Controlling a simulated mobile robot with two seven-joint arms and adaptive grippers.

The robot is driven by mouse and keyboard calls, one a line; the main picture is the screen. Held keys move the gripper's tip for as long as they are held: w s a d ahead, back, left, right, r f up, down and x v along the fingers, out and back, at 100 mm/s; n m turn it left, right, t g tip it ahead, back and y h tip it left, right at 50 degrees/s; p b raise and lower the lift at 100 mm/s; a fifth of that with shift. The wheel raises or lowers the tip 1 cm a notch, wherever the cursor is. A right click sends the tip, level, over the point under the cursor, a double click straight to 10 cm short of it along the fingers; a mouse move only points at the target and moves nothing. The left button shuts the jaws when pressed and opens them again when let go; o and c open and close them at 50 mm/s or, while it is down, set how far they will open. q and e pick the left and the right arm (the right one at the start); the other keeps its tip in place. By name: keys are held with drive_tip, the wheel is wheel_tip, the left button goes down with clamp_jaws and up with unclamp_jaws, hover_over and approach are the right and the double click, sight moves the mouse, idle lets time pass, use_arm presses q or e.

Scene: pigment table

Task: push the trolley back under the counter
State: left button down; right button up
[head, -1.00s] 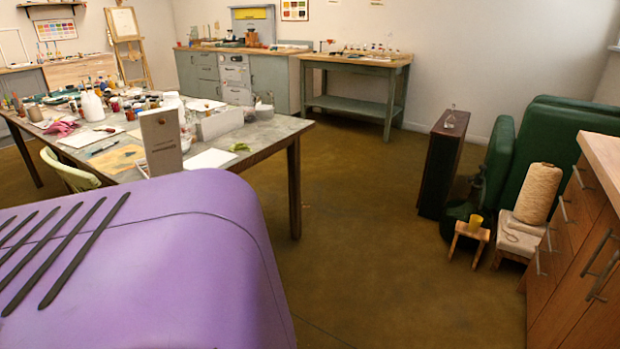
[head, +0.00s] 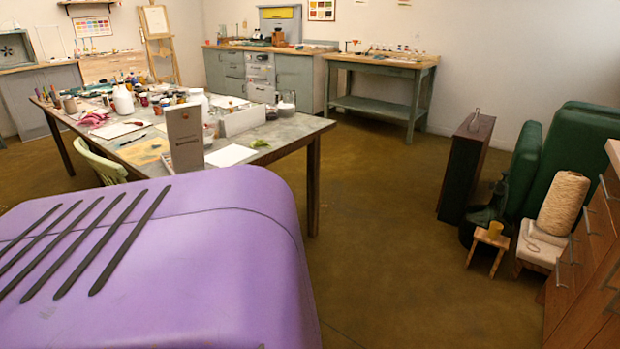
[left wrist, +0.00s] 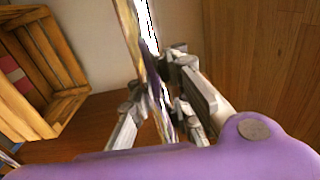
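No trolley can be made out in either view. A counter with grey-green cabinets (head: 225,75) and a wooden top stands against the back wall; whether it is the task's counter I cannot tell. My left gripper (left wrist: 158,88) shows in the left wrist view, with its fingers apart. A thin, upright edge of a panel or frame (left wrist: 133,25) passes between or behind the fingers; I cannot tell whether they touch it. Neither gripper shows in the head view, and my right gripper is not seen.
A cluttered worktable (head: 285,132) stands ahead on the left. A green bench (head: 375,105) is at the back. A dark box (head: 465,165), small stool (head: 490,240) and wooden drawers (head: 590,265) line the right. Open floor lies between. A wooden crate (left wrist: 45,60) shows in the left wrist view.

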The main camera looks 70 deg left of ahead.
use_arm(q)
drive_tip(key=c, duration=1.6)
unclamp_jaws()
drive_tip(key=shift+w+a+f, duration=0.15)
drive_tip(key=shift+w+f, duration=0.1)
drive_tip(key=shift+o, duration=0.4)
drive_tip(key=shift+s+r, duration=0.1)
drive_tip(key=shift+r, duration=0.05)
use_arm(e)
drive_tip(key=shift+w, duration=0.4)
use_arm(q)
drive_tip(key=p+v, duration=0.2)
drive_tip(key=v, duration=0.9)
drive_tip(key=shift+s+a, duration=0.25)
drive_tip(key=shift+s, duration=0.05)
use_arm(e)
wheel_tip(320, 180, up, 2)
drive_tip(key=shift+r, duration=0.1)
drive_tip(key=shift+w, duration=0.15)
